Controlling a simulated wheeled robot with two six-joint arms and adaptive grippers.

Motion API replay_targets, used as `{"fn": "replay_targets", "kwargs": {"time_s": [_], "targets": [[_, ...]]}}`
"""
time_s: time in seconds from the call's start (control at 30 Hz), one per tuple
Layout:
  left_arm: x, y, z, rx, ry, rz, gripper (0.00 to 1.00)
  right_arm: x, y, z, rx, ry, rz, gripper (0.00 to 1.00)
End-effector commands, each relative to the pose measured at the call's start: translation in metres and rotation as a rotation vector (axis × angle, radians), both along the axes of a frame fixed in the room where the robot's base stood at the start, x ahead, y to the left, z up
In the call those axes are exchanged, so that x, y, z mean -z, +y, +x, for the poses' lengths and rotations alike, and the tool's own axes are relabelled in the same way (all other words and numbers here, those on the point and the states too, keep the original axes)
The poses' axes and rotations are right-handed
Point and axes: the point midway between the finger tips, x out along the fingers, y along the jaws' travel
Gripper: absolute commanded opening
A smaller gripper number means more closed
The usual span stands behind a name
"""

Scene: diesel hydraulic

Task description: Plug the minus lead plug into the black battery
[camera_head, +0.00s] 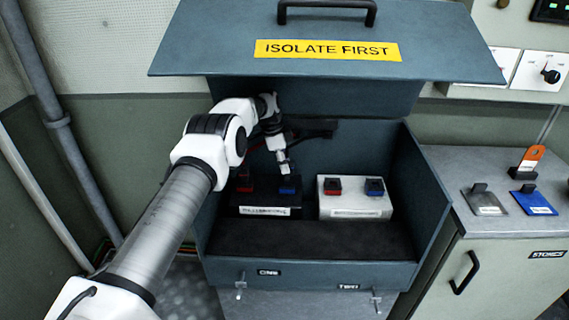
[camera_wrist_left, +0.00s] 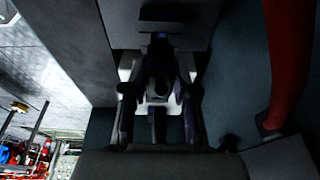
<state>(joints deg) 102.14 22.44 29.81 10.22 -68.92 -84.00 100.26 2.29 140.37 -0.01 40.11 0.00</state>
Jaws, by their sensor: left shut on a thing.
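The black battery (camera_head: 262,210) sits at the left in an open blue-grey box, with a red and a blue terminal on top. My left gripper (camera_head: 281,160) reaches down over its right part, close above the blue terminal (camera_head: 289,186). It is shut on a dark thing, apparently the minus lead plug, which is mostly hidden in the head view. In the left wrist view a dark shape (camera_wrist_left: 158,75) shows between the fingers, but the picture is dim. I cannot tell whether the plug touches the terminal. My right gripper is not in view.
A white battery (camera_head: 355,200) stands to the right in the box (camera_head: 428,205). The raised lid (camera_head: 330,20) reads ISOLATE FIRST. A red cable (camera_wrist_left: 287,65) hangs in the wrist view.

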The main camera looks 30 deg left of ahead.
Motion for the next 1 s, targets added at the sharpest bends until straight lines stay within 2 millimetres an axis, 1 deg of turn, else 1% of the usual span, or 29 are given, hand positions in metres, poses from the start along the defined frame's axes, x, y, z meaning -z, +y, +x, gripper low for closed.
{"fn": "replay_targets", "kwargs": {"time_s": [1.0], "targets": [[0.024,0.0,0.0,0.0,0.0,0.0,0.0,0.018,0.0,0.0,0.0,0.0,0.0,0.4]]}}
